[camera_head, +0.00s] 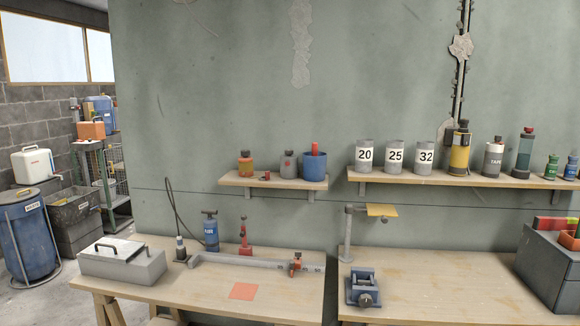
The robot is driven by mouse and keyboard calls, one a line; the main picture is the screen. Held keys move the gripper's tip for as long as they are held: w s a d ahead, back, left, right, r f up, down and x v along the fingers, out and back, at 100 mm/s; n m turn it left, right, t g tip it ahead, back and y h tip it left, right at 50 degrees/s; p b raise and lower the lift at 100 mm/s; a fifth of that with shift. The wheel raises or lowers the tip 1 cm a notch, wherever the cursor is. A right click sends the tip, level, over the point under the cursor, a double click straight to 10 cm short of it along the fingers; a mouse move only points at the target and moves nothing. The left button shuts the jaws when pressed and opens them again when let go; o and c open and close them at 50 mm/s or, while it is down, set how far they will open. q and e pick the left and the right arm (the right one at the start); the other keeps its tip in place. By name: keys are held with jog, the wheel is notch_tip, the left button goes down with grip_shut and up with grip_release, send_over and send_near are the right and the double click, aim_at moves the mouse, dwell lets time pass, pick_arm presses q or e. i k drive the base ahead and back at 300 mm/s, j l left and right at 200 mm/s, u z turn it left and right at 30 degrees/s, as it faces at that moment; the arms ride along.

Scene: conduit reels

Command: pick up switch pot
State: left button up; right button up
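No label reading "switch" is legible, so I cannot tell for certain which container is the switch pot. Three small pots stand on the left wall shelf (240,181). They are an orange pot (245,168) with a dark top, a grey pot (289,166) with a red mark, and a blue pot (315,170) with a red item standing up out of it. A tiny red item (267,175) lies between the orange and grey pots. Neither of my grippers is in view.
Grey cups marked 20 (365,157), 25 (395,157) and 32 (425,157) stand on the right shelf with several bottles. Below, the left bench (180,298) holds a grey box (122,262), a blue pump and a long bar tool. A blue vise (363,290) sits on the right bench.

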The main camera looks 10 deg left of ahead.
aim_at(291, 172)
jog(key=i+l, duration=0.1)
jog(key=i, duration=1.05)
